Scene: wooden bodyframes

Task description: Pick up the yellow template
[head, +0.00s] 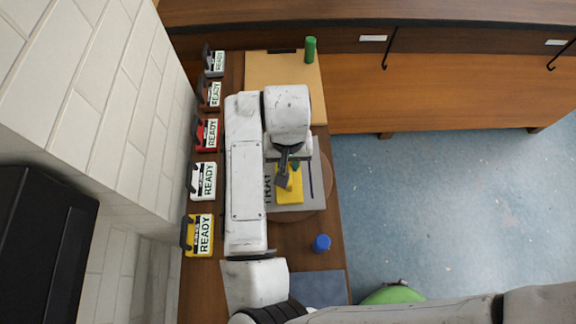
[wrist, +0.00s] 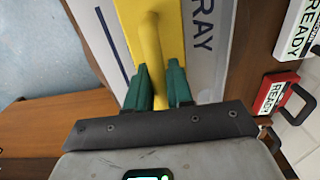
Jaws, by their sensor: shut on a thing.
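The yellow template (head: 291,188) is a flat yellow plate with a raised yellow handle. It lies over a grey tray mat (head: 297,207) with "TRAY" lettering, under my arm in the head view. In the wrist view the template (wrist: 172,25) fills the top middle, with its round handle (wrist: 148,45) running down between my fingers. My gripper (wrist: 158,88) has two green fingers shut on the handle. In the head view my gripper (head: 289,174) is partly hidden by my wrist. I cannot tell whether the plate touches the mat (wrist: 225,50).
A row of "READY" tags in grey, orange, red, white and yellow (head: 200,236) stands along the wall at left. A green cylinder (head: 310,49) stands on a tan board (head: 262,70) at the back. A blue cylinder (head: 321,243) stands nearer.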

